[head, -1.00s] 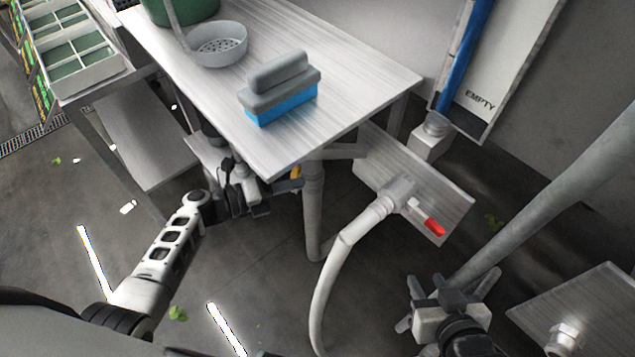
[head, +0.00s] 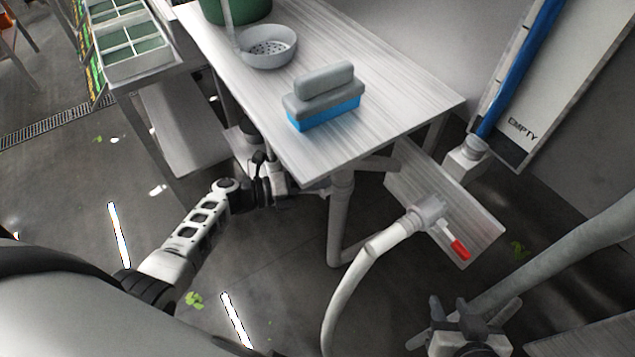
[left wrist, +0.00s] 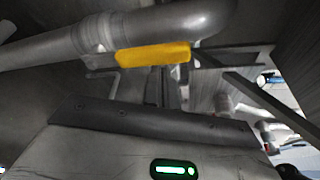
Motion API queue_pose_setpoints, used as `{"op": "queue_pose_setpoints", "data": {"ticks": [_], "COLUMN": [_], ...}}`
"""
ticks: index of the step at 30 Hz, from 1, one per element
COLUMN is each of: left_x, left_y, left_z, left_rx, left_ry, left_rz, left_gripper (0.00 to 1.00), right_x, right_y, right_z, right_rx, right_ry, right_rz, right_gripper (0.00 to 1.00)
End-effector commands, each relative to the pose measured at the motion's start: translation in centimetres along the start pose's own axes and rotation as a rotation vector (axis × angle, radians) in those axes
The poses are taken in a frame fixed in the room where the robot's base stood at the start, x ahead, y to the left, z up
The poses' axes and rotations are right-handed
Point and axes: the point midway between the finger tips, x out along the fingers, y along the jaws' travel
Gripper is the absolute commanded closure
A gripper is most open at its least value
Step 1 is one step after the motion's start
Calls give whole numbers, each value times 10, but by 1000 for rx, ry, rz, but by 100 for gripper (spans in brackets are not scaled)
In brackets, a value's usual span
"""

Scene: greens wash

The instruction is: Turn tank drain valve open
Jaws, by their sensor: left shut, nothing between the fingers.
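A yellow lever handle (left wrist: 153,54) lies along a grey pipe (left wrist: 185,20) in the left wrist view. In the head view it is hidden by the table edge and my arm. My left gripper (head: 312,190) is under the near edge of the metal table; its fingers (left wrist: 150,88) are shut and empty, just below the yellow handle in the wrist view. I cannot tell whether they touch it. A red-handled valve (head: 460,250) sits on a hose fitting to the right. My right gripper (head: 472,312) is at the lower right with its fingers apart, clear of both handles.
The metal table (head: 400,110) carries a blue-and-grey brush (head: 325,98) and a grey strainer bowl (head: 268,47). A table leg (head: 341,220) and a pale hose (head: 350,285) stand right of my left gripper. The floor left of the leg is mostly clear.

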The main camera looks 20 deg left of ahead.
Motion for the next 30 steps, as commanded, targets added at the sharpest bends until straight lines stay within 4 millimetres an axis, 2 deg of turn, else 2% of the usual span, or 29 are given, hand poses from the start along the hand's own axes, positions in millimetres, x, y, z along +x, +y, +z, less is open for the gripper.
{"op": "queue_pose_setpoints", "data": {"ticks": [5, 15, 21, 25, 30], "left_x": [-17, -96, -136, -152, -160], "left_y": [0, 1, 0, 1, 0], "left_z": [0, 0, 0, 0, 0], "left_rx": [-1, 0, 0, 0, 0], "left_ry": [-1, 0, 1, 1, 0], "left_rz": [2, 5, 2, 2, 0], "left_gripper": [100, 100, 100, 100, 100], "right_x": [-1, -1, -1, 0, 0], "right_y": [0, 1, 1, 2, 2], "right_z": [-1, 0, 1, 2, 2], "right_rx": [0, -1, -5, -7, -8], "right_ry": [0, -3, -4, -5, -5], "right_rz": [1, 2, 1, 1, 1], "right_gripper": [65, 65, 65, 65, 65]}}
